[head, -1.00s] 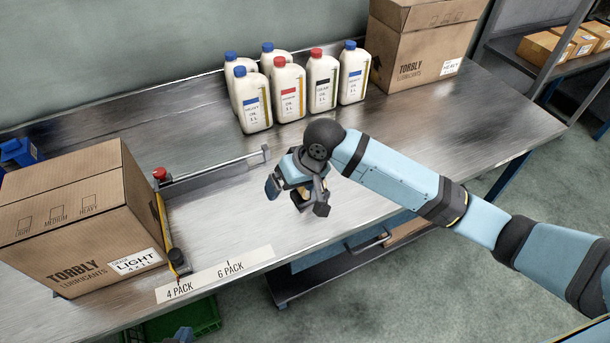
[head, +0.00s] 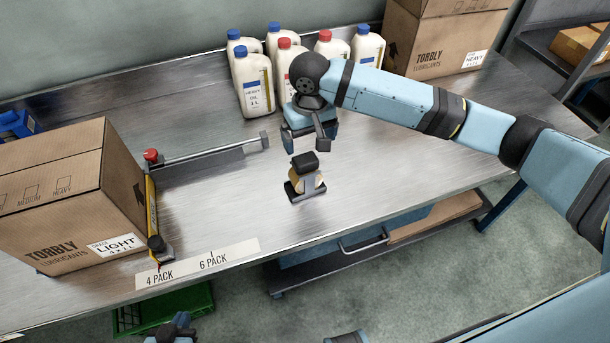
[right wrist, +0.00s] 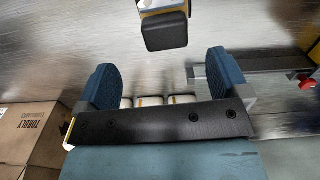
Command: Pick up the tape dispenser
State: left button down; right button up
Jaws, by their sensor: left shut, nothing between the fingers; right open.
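The tape dispenser (head: 305,180), with a black top and a tan-yellow roll, stands upright on the metal table near its front edge. It shows at the top of the right wrist view (right wrist: 163,28), just beyond the fingers. My right gripper (head: 308,142) is open and empty, above and behind the dispenser and apart from it. Its two blue fingers (right wrist: 163,76) are spread wide in the right wrist view. My left gripper (head: 177,328) shows only in part at the bottom edge of the head view, below the table front and far from the dispenser.
A large Torbly carton (head: 70,205) stands at the left, beside a rail with a red knob (head: 151,155). Several oil bottles (head: 254,85) stand behind my right gripper. Another carton (head: 440,40) is at the back right. The table around the dispenser is clear.

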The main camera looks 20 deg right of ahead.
aim_at(305, 158)
notch_tip(305, 158, down, 3)
jog(key=shift+r, duration=0.1)
jog(key=f, duration=0.4)
jog(key=shift+w+a+f, duration=0.15)
jog(key=shift+w+a, duration=0.15)
jog(key=shift+w, duration=0.1)
jog(key=shift+f, duration=0.5)
jog(key=c, duration=1.5)
jog(key=shift+r, duration=0.15)
notch_tip(305, 158, up, 20)
jog(key=shift+f, duration=0.1)
